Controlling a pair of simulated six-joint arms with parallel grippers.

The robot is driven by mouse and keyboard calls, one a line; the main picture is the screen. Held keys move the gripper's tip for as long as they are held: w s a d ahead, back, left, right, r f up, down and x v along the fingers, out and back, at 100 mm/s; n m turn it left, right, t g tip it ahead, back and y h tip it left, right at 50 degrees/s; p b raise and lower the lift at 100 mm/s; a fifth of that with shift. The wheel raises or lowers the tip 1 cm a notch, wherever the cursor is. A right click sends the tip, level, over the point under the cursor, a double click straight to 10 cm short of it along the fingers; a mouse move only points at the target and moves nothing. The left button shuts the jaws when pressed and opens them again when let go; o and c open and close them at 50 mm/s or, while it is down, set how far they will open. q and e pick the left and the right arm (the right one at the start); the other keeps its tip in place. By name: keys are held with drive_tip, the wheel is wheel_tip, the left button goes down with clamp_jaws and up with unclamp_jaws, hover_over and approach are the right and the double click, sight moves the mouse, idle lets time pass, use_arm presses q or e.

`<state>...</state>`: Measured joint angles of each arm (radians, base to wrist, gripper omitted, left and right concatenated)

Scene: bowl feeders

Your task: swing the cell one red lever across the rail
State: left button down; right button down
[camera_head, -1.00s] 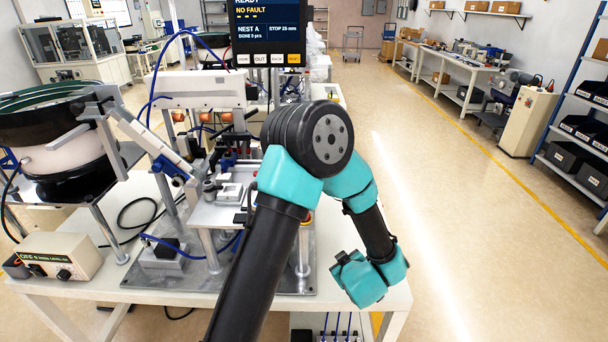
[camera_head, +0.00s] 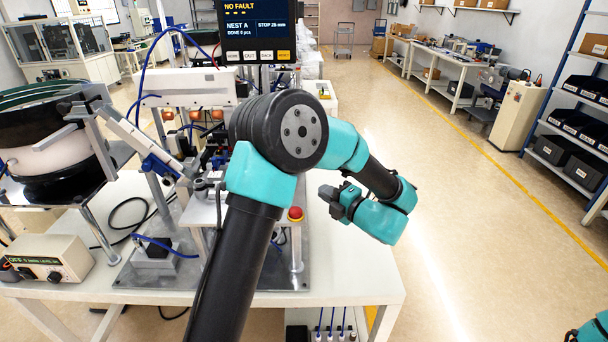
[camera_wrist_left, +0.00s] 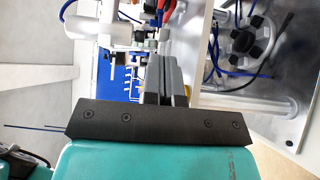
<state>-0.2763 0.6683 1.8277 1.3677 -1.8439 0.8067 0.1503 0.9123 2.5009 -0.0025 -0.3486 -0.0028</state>
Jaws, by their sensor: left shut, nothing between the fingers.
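My left gripper (camera_head: 330,193) is shut and empty, held out to the right of the feeder station above the table's right side. In the left wrist view its closed grey fingers (camera_wrist_left: 166,75) point toward the station, with nothing between them. A small red part (camera_wrist_left: 168,5) shows at the top edge of that view, beyond the fingertips. I cannot tell whether it is the cell one red lever. In the head view my left arm hides much of the station, and no lever or rail can be made out clearly. My right gripper is not in view.
A bowl feeder (camera_head: 45,150) and a control box (camera_head: 48,258) stand at the left of the white table (camera_head: 345,262). A screen (camera_head: 258,30) stands behind. The floor to the right is open.

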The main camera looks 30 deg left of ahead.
use_arm(q)
drive_tip(key=x, duration=1)
drive_tip(key=shift+a, duration=0.2)
drive_tip(key=shift+w+a, duration=0.25)
drive_tip(key=shift+w, duration=0.3)
drive_tip(key=shift+w+a, duration=0.2)
drive_tip(key=shift+w, duration=0.35)
drive_tip(key=shift+w+a, duration=0.35)
drive_tip(key=shift+w, duration=0.2)
drive_tip(key=shift+w+d, duration=0.1)
drive_tip(key=shift+w, duration=0.05)
